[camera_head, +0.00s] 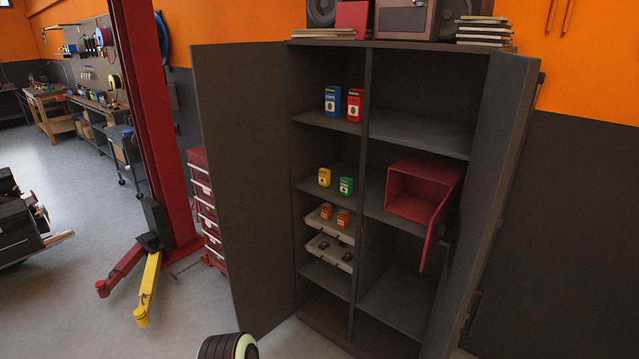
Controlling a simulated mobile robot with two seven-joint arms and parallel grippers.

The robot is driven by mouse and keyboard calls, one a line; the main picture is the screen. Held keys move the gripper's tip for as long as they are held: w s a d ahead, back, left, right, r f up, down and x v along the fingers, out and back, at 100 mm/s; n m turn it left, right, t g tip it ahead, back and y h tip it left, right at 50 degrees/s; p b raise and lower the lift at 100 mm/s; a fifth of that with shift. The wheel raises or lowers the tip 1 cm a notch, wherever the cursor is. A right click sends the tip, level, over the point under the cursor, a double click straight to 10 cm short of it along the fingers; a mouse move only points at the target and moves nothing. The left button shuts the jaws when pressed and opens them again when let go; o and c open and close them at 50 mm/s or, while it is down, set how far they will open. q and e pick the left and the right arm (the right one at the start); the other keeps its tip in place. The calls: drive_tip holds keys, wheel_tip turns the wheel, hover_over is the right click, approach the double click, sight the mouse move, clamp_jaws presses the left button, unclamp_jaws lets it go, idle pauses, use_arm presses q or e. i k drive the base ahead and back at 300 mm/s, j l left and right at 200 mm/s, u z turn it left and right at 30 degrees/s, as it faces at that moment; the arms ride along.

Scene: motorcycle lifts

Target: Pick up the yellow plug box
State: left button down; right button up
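The yellow plug box (324,177) is a small upright carton on a middle-left shelf of the open dark cabinet (366,150). A green box (346,186) stands just to its right on the same shelf, with a small gap between them. Neither of my grippers is in view, and nothing is touching the yellow box. Its front and top are unobstructed.
Both cabinet doors stand open, the left door (240,190) and the right door (492,200). Blue (332,101) and red (354,105) boxes stand above. Orange boxes (326,211) sit in a tray below. A red open box (425,188) occupies the right side.

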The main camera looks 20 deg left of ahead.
sight(325, 174)
drive_tip(key=k+u, duration=0.2)
drive_tip(key=u, duration=1)
drive_tip(key=i+l+u, duration=0.25)
drive_tip(key=i, duration=0.15)
drive_tip(key=i+l+u, duration=0.3)
drive_tip(key=i+l, duration=0.4)
drive_tip(key=i, duration=0.15)
drive_tip(key=i+l, duration=0.35)
drive_tip(key=i, duration=0.25)
